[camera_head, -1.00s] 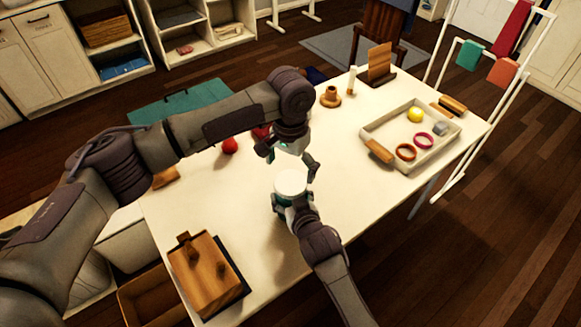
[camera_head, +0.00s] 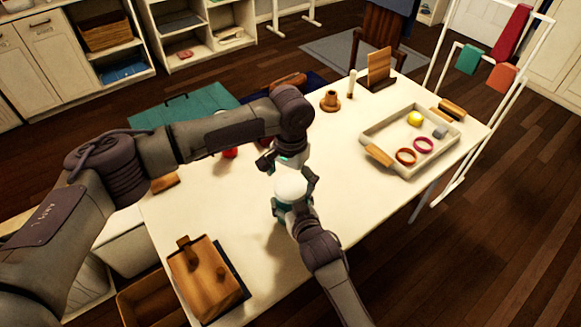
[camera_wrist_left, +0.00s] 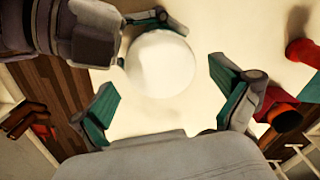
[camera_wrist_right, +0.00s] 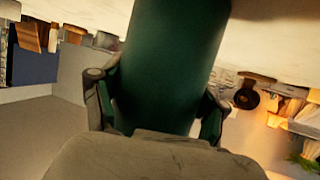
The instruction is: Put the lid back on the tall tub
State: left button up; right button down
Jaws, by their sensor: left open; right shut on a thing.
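The tall tub is a dark green cylinder that fills the middle of the right wrist view (camera_wrist_right: 170,60). My right gripper (camera_head: 293,208) is shut around its side and holds it upright over the table. A round white top, which looks like the lid (camera_head: 290,187), shows at the tub's upper end; I cannot tell whether it is seated or loose. My left gripper (camera_head: 288,172) is open just above it, pointing down. In the left wrist view the white disc (camera_wrist_left: 160,63) lies between and a little beyond the open fingers. The tub's body is mostly hidden in the head view.
A pale tray (camera_head: 435,158) with rings and a yellow ball stands at right. A wooden box (camera_head: 205,280) sits at the near left corner. A brown pot (camera_head: 330,101) stands at the back. The table's middle right is clear.

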pick_arm(q)
jog(key=shift+f, duration=0.95)
jog(key=c, duration=1.1)
jog(key=o, duration=1.1)
jog(key=shift+r, duration=0.1)
jog(key=shift+r, duration=2.2)
